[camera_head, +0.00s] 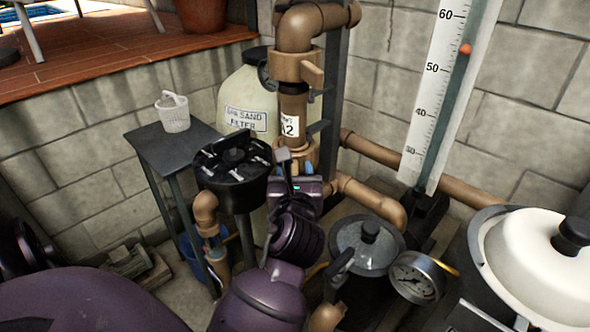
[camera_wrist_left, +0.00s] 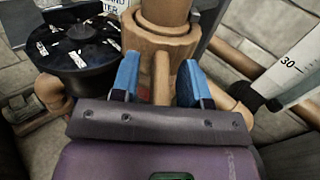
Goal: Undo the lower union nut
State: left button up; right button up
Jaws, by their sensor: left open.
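The lower union nut (camera_wrist_left: 160,42) is a brown ribbed collar around a vertical brown pipe, seen in the left wrist view. A brown lug (camera_wrist_left: 162,75) extends from it towards my wrist camera. My left gripper (camera_wrist_left: 158,76) is open, with one blue fingertip on each side of this lug; I cannot tell whether either touches it. In the head view my left gripper (camera_head: 297,166) is at the foot of the labelled pipe (camera_head: 292,108), and the lower nut (camera_head: 303,152) is partly hidden behind it. My right gripper is not in view.
An upper brown fitting (camera_head: 297,66) with a lug sits higher on the pipe. A black-lidded canister (camera_head: 232,165) stands left, a clear-lidded pot (camera_head: 366,248) and a pressure gauge (camera_head: 416,276) right. A small side table (camera_head: 175,152) and a sand filter (camera_head: 247,95) stand behind.

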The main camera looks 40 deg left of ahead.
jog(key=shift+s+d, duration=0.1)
pick_arm(q)
jog(key=shift+c, duration=0.7)
grip_shut()
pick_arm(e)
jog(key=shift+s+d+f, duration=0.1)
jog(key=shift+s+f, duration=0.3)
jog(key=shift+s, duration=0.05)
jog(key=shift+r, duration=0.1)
